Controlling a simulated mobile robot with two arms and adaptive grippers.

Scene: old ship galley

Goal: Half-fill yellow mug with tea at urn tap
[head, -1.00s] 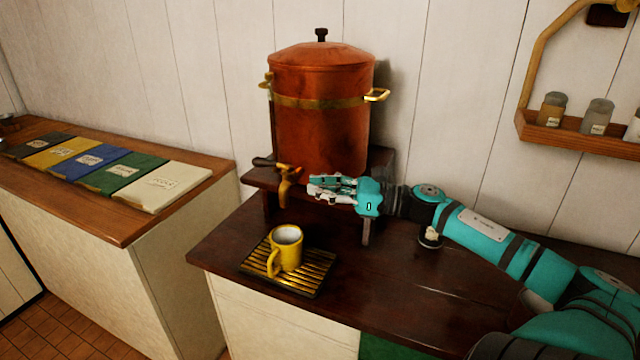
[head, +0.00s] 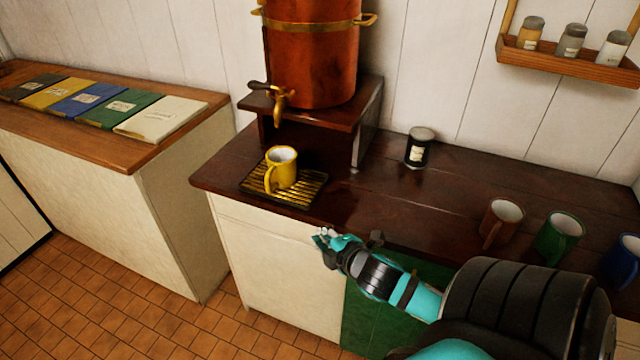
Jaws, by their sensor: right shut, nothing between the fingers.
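The yellow mug (head: 282,168) stands upright on a slatted drip tray (head: 305,192) on the dark counter, its handle toward the front. Its white inside shows, but I cannot tell how much tea is in it. The copper urn (head: 312,60) stands on a wooden stand behind it. The brass urn tap (head: 279,98), with a dark handle at its left, hangs above the mug. My right gripper (head: 318,238) is shut and empty, in front of the counter edge and below the tray, apart from the mug. My left gripper is not in view.
A dark-lidded jar (head: 418,148) stands right of the urn. A brown mug (head: 500,222), a green mug (head: 558,238) and a blue mug (head: 624,262) stand at the counter's right. A jar shelf (head: 570,62) hangs on the wall. Several books lie on the left counter (head: 120,150).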

